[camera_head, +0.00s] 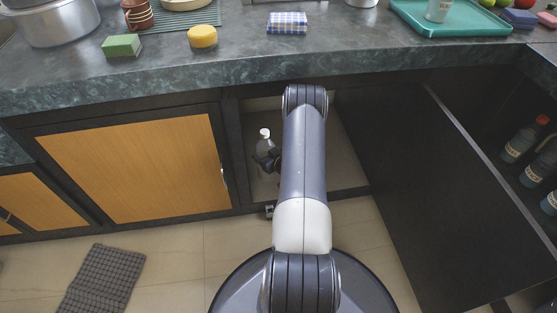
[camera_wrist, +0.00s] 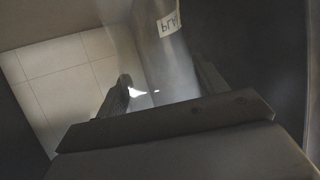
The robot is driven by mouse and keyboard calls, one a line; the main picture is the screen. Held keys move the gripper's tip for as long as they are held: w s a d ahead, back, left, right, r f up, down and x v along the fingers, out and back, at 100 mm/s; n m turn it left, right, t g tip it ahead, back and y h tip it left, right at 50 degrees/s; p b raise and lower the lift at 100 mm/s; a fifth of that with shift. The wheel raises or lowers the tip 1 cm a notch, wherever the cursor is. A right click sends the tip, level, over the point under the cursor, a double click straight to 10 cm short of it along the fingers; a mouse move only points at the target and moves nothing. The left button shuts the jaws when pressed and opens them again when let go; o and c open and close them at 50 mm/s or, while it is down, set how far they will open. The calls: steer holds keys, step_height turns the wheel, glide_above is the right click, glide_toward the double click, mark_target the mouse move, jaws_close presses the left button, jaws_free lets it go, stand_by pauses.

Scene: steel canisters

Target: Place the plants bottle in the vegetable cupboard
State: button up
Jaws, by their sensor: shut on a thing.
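The plants bottle (camera_head: 264,144) is clear with a white cap and stands upright in the open middle cupboard (camera_head: 347,155), just left of my arm. In the wrist view the see-through bottle (camera_wrist: 165,65) carries a white label that shows the letters "PLA". My gripper (camera_head: 268,162) is shut on the bottle, inside the cupboard opening. In the wrist view the fingers of my gripper (camera_wrist: 165,92) lie on either side of it. My arm hides part of the cupboard's inside. I cannot tell whether the bottle's base touches the cupboard floor.
A large black door panel (camera_head: 425,190) stands open to the right of the cupboard. Blue bottles (camera_head: 520,140) stand in a dark compartment at far right. A closed wooden door (camera_head: 135,165) is on the left. The counter (camera_head: 350,45) overhangs above. A checked mat (camera_head: 100,280) lies on the floor.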

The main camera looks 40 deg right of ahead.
steer(key=shift+f+b, duration=1.15)
steer(key=shift+f, duration=2.45)
steer(key=shift+f, duration=0.2)
steer(key=o, duration=1.7)
steer(key=shift+c, duration=0.2)
steer(key=shift+r, duration=0.25)
steer(key=p+v, duration=0.3)
steer(key=v, duration=0.9)
steer(key=shift+f+p, duration=0.15)
steer(key=shift+p, duration=0.15)
